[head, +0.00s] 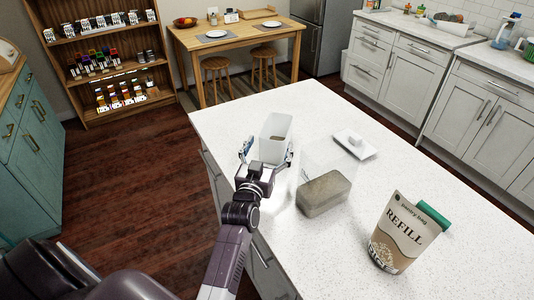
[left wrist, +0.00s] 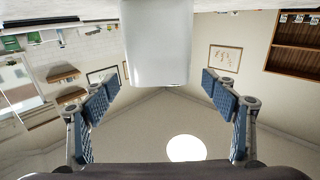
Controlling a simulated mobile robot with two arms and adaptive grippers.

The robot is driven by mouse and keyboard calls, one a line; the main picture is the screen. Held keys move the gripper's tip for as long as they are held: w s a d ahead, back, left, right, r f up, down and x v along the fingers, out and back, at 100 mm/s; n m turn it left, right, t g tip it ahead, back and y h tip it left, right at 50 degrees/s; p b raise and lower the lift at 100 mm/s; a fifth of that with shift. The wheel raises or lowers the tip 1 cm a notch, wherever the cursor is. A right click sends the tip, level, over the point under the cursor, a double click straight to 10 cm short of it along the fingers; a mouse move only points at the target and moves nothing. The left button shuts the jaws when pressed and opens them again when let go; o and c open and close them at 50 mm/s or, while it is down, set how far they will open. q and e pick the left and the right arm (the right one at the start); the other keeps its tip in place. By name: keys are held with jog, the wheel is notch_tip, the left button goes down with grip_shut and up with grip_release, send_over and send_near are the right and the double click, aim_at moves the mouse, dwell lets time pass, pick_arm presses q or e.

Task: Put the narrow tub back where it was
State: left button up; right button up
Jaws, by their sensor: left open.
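My left gripper (head: 267,152) is open at the tub's near end, with a finger on each side. In the left wrist view the tub (left wrist: 157,45) shows between and beyond the open fingers (left wrist: 161,84), with gaps between it and both pads. Its underside is not visible. My right gripper is not in view.
A clear wider tub (head: 323,193) with grey-brown contents stands right of my gripper. A refill pouch (head: 404,232) with a green top stands at the near right. A white tray (head: 369,150) holds a small white item. The far counter (head: 305,100) is clear.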

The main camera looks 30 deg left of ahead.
pick_arm(q)
jog(key=shift+v, duration=1.55)
